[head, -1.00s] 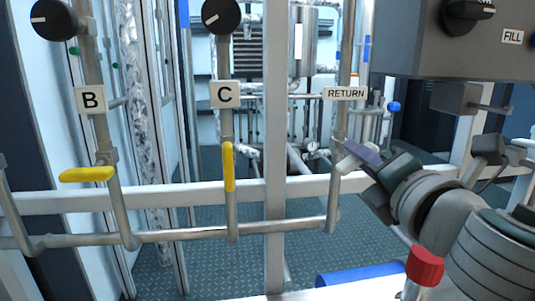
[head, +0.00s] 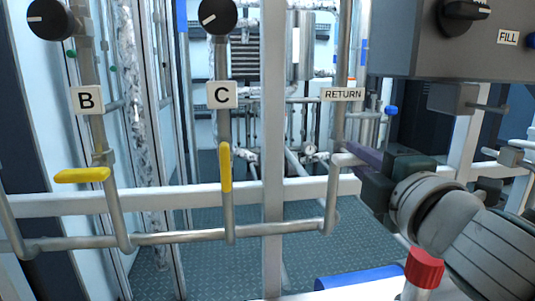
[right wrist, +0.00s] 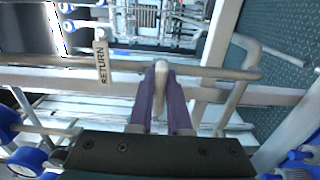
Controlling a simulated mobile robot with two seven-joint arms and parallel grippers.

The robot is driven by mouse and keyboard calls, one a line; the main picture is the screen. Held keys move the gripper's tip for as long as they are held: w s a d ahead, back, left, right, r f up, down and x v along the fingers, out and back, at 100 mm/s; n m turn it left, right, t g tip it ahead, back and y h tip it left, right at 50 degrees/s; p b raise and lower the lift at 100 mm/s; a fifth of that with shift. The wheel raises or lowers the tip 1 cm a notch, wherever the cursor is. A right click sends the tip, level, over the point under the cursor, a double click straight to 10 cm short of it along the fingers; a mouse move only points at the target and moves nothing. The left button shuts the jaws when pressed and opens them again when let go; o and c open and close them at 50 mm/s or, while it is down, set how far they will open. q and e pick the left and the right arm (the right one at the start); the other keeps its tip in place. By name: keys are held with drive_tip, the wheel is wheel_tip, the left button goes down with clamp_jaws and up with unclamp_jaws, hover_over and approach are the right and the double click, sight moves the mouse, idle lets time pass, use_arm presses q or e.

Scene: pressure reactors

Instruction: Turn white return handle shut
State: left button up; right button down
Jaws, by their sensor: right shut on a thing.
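The white return handle (head: 346,159) sits on the vertical pipe below the RETURN label (head: 342,94) in the head view. It points to the right, roughly level and across the pipe. My right gripper (head: 364,162) is shut on its outer end with purple fingers. In the right wrist view, the pale handle (right wrist: 161,72) lies between the two fingers of the right gripper (right wrist: 160,97). The fingers and gripper body hide part of the handle. My left gripper is not in view.
Yellow handles stand at pipe B (head: 82,175), level, and pipe C (head: 225,167), upright. A grey control box (head: 440,40) overhangs the right arm. A white frame bar (head: 190,199) crosses behind the pipes. A red cap (head: 424,267) and a blue cylinder (head: 362,276) are low in front.

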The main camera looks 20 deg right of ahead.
idle(0.4)
drive_tip(key=c, duration=0.9)
unclamp_jaws()
drive_tip(key=shift+o, duration=0.2)
drive_tip(key=shift+s, duration=0.1)
drive_tip(key=v, duration=0.9)
drive_tip(key=shift+s+b, duration=0.4)
drive_tip(key=shift+b, duration=0.05)
